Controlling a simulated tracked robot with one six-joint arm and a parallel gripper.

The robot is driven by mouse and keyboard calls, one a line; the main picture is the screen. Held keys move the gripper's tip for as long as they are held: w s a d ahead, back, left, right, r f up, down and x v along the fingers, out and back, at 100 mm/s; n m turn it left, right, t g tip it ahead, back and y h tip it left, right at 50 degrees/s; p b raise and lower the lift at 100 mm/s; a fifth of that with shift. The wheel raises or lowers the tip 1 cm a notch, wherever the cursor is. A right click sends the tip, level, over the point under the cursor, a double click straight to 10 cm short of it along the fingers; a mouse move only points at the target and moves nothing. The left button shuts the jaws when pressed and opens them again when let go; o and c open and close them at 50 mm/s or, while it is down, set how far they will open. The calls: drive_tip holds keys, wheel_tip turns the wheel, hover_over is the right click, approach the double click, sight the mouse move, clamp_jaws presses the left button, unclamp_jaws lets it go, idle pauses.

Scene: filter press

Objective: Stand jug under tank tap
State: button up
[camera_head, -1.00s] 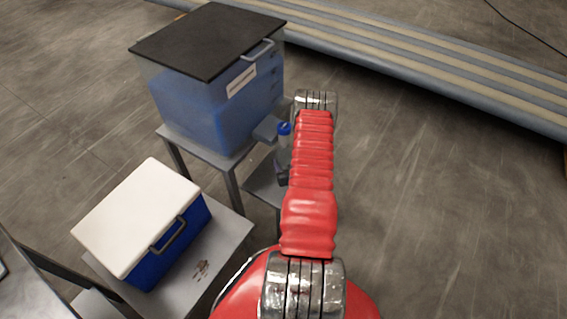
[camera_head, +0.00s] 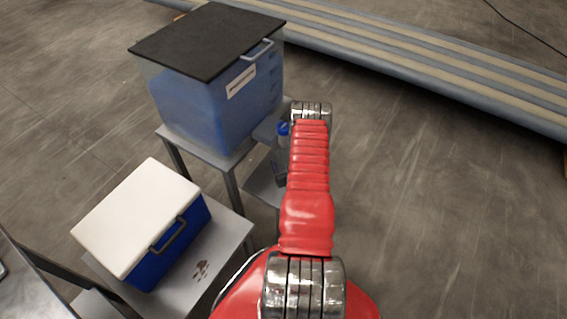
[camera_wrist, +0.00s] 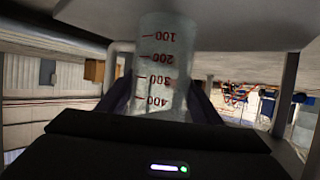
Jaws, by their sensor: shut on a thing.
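The jug (camera_wrist: 165,50) is clear with red graduation marks. It fills the middle of the wrist view, where its marks appear upside down. My gripper (camera_wrist: 160,97) is shut on the jug, with a dark finger on each side of it. In the head view the tank (camera_head: 215,95) has a black lid, a label and blue contents, and stands on a grey stand. A blue-topped piece (camera_head: 283,129), perhaps the tap, shows by its right side. My red arm hides most of the jug and gripper there. I cannot tell whether the jug touches the shelf.
A low grey shelf (camera_head: 262,182) is partly visible beside the tank stand. A blue cooler with a white lid (camera_head: 135,215) sits on a grey table (camera_head: 215,262) at the lower left. A long conveyor-like structure (camera_head: 430,60) crosses the back. Open floor lies to the right.

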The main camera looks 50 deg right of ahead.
drive_tip(key=o, duration=1.1)
drive_tip(key=v, duration=1.2)
idle(0.6)
